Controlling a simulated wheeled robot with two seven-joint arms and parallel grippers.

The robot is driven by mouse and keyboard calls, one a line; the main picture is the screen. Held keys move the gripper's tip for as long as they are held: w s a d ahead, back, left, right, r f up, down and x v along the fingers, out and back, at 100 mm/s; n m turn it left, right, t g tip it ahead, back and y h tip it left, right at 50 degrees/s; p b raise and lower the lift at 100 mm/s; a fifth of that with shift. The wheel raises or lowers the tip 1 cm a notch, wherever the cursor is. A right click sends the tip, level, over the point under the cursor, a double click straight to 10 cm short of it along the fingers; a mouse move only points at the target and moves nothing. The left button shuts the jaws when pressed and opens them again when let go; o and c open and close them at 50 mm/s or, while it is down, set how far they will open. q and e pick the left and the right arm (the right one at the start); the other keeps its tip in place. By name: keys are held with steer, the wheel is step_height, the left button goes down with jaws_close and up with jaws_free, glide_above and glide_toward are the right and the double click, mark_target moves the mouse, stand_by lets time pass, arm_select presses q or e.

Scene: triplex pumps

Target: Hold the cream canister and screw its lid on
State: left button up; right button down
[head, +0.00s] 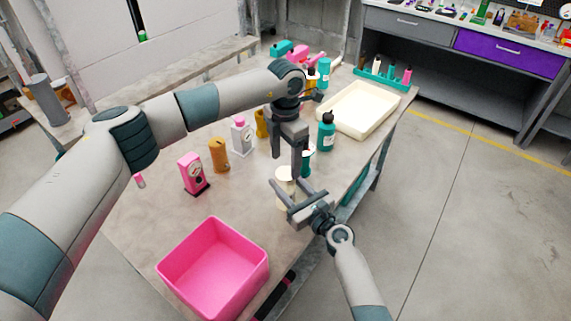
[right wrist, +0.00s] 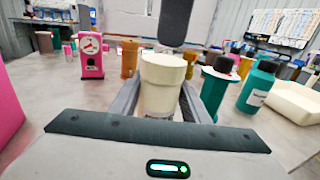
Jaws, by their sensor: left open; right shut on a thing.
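The cream canister (right wrist: 160,100) stands upright on the table between the fingers of my right gripper (head: 289,184), which is shut on its body. A wider cream lid (right wrist: 163,66) sits on top of the canister. I cannot tell how tightly it is screwed. In the head view the canister (head: 285,174) is partly hidden by both grippers. My left gripper (head: 287,163) points down just above the lid, with its fingers open and apart. In the right wrist view a dark finger of it (right wrist: 175,22) hangs over the lid, and nothing shows in its grip.
A pink bin (head: 213,267) is at the near table edge. A pink pump (head: 192,172), an orange canister (head: 219,154) and a white pump (head: 242,136) stand to the left. A teal bottle (head: 326,131) and a cream tray (head: 359,109) are to the right.

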mark_target(285, 173)
arm_select(q)
steer(key=shift+c, duration=0.4)
steer(key=shift+r+n, duration=1.75)
steer(key=shift+n, duration=0.25)
steer(key=shift+f, duration=4)
steer(key=shift+c, duration=0.7)
steer(key=c, duration=0.9)
steer(key=o, duration=1.2)
